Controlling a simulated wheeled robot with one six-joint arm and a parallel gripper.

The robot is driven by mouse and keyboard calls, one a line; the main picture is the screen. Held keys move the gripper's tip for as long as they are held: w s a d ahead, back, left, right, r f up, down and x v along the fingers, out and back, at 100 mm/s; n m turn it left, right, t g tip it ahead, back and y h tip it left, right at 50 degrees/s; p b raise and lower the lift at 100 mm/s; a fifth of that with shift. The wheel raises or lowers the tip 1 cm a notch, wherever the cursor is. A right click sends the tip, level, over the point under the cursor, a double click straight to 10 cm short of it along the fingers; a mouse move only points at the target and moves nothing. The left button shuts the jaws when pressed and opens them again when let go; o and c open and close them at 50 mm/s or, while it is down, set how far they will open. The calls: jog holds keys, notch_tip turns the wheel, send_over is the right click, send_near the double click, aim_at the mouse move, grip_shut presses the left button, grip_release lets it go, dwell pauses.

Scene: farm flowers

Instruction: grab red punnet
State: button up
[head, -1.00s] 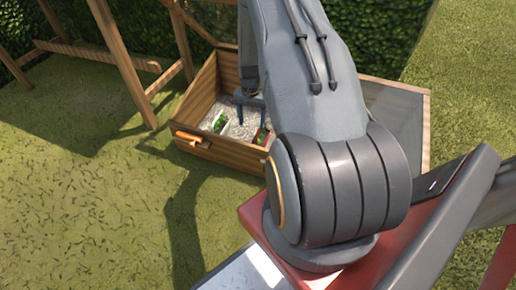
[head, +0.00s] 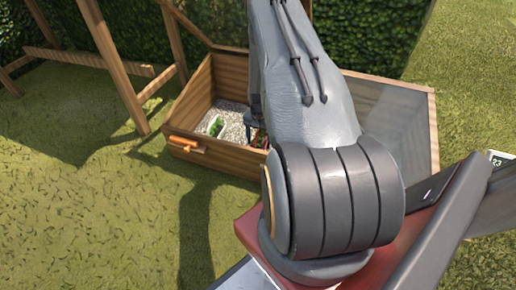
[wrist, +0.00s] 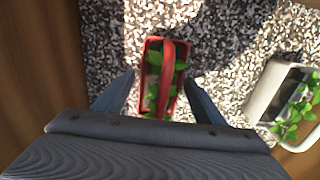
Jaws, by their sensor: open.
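The red punnet (wrist: 145,78) is a small red basket with a handle and green leaves inside. It stands on gravel in the wooden box and lies between and ahead of my gripper's fingers in the wrist view. In the head view the red punnet (head: 262,139) is partly hidden by my arm. My gripper (wrist: 157,92) is open and empty, with one finger on each side of the punnet's near end. In the head view my gripper (head: 253,128) is at the punnet, mostly hidden behind my arm. I cannot tell whether the fingers touch it.
A white punnet (wrist: 262,92) with green leaves stands to the right in the wrist view and left of the red one in the head view (head: 210,121). The wooden box (head: 215,160) has walls around the gravel, with an orange handle (head: 187,145) in front.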

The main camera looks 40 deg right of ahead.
notch_tip(320, 180, down, 2)
jog(key=shift+f+b, duration=0.2)
jog(key=shift+b, duration=0.2)
jog(key=shift+c, duration=0.4)
jog(key=c, duration=1)
jog(key=shift+r, duration=0.15)
